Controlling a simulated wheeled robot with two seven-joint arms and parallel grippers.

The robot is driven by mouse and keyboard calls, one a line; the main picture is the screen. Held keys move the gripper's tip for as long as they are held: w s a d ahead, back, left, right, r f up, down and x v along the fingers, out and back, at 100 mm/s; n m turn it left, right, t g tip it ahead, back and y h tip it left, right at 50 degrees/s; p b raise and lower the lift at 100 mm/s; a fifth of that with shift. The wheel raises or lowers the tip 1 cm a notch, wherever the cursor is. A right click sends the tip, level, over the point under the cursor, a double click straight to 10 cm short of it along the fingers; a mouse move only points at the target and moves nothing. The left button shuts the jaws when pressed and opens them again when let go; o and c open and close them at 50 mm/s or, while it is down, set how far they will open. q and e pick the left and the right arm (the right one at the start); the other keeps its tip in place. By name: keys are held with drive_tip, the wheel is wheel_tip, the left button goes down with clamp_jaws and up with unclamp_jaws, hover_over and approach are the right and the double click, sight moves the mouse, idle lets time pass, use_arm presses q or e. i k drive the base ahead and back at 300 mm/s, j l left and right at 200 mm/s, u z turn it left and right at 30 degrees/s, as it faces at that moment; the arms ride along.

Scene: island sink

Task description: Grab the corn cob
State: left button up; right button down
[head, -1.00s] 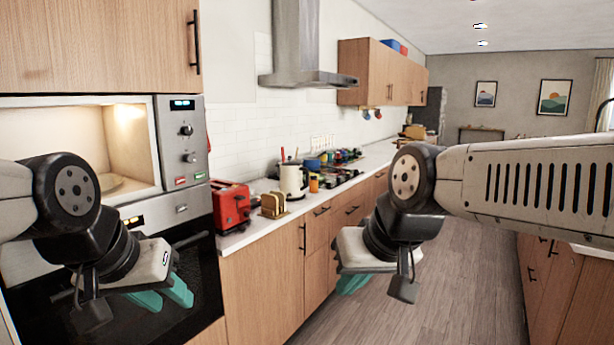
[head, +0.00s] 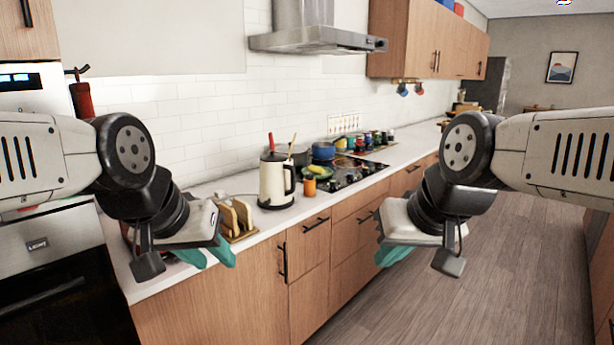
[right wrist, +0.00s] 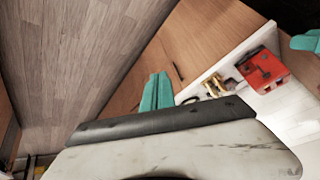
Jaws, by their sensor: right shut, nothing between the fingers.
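A small yellow and green thing (head: 318,171), which may be the corn cob, shows on the counter beside the hob, behind an orange jar. It is too small to be sure. My left gripper (head: 206,256), with teal fingers, hangs in front of the near counter, well short of it; the gap between its fingers is unclear. My right gripper (head: 392,254) is shut and empty over the floor side of the counter. Its teal fingers (right wrist: 157,92) lie together in the right wrist view. Neither gripper touches the yellow and green thing.
A cream kettle (head: 275,182), an orange jar (head: 309,187) and a toast rack (head: 236,217) stand on the counter. The hob (head: 350,172) is beyond them. A red toaster (right wrist: 264,70) shows in the right wrist view. The wooden floor (head: 480,270) is clear.

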sight(313, 169)
drive_tip(key=i+l, duration=0.5)
drive_tip(key=i+z, duration=0.1)
drive_tip(key=i, duration=0.45)
drive_tip(key=i+j+z, duration=0.15)
drive_tip(key=i, duration=0.4)
drive_tip(key=i+j+z, duration=0.1)
drive_tip(key=i, duration=0.4)
